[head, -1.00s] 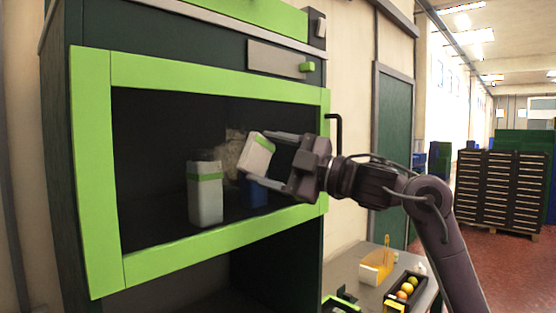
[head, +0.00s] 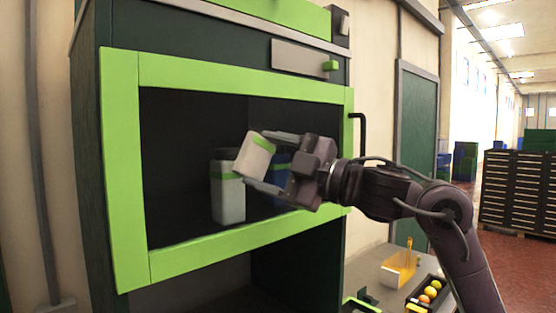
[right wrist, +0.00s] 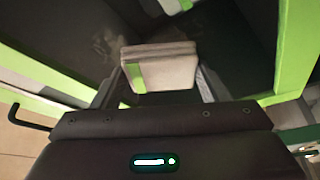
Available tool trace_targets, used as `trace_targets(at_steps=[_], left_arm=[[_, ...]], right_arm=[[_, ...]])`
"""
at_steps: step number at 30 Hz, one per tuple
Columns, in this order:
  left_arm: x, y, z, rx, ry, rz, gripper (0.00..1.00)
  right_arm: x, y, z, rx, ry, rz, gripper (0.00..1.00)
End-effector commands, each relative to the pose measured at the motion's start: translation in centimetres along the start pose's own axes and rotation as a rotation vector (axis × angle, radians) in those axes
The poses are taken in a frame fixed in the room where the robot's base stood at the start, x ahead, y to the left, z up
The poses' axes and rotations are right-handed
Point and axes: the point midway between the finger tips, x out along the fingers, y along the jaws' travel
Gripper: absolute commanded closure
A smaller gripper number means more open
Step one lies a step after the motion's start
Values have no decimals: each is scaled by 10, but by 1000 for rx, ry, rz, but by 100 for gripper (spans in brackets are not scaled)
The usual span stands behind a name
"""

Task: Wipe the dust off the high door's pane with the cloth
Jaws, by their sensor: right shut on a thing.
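The high door (head: 122,160) is shut, a bright green frame around a dark pane (head: 185,125). My right gripper (head: 262,162) is shut on the cloth (head: 254,158), a folded pale pad with a green band. It holds the cloth tilted in front of the pane's right half; I cannot tell whether it touches. The cloth also shows between the fingers in the right wrist view (right wrist: 163,70). A faint brownish dust smudge (right wrist: 108,42) shows beyond it there. In the head view no dust stands out; the cloth and gripper hide part of the pane. My left gripper is not in view.
A white container with a green band (head: 228,195) and a blue one (head: 281,166) show behind the pane. A black handle (head: 363,135) sticks out right of the door. A low table (head: 375,268) below holds a tray of oranges (head: 428,292) and a yellow item.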

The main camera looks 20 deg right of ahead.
Motion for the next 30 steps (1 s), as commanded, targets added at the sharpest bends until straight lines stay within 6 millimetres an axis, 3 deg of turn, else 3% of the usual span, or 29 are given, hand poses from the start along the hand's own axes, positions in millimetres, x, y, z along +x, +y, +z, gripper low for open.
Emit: trace_targets(at_steps=[22, 30], left_arm=[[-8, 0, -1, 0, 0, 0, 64], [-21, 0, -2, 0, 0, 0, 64]], right_arm=[[16, -23, -39, 0, 1, -1, 50], [19, -11, -46, 0, 0, 0, 50]])
